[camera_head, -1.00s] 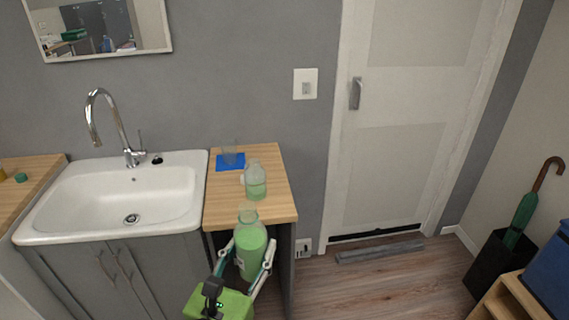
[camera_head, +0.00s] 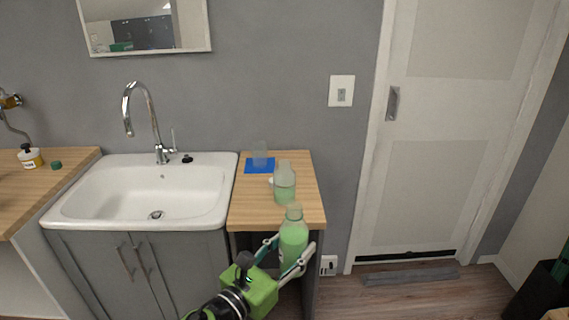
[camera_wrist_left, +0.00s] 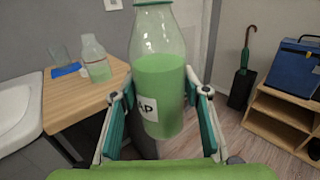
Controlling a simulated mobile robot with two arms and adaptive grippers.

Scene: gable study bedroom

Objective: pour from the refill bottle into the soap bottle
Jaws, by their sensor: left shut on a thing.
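The refill bottle (camera_head: 293,236), clear with green liquid, is held upright in front of the wooden counter's front edge. In the left wrist view the same bottle (camera_wrist_left: 160,75) shows a white label reading "AP", with its top cut off. My left gripper (camera_head: 290,250) is shut on its body, one finger on each side. The soap bottle (camera_head: 284,186), smaller and clear with some green liquid, stands upright on the wooden counter, apart from the held bottle. It also shows at left in the left wrist view (camera_wrist_left: 96,62). My right gripper is not in view.
The wooden counter (camera_head: 250,214) also carries a clear cup (camera_head: 259,156) on a blue mat (camera_head: 252,167). A white sink (camera_head: 90,190) with a tall tap (camera_head: 150,120) is at its left. A labelled bottle (camera_head: 31,157) stands on the left worktop. Floor space is free toward the door.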

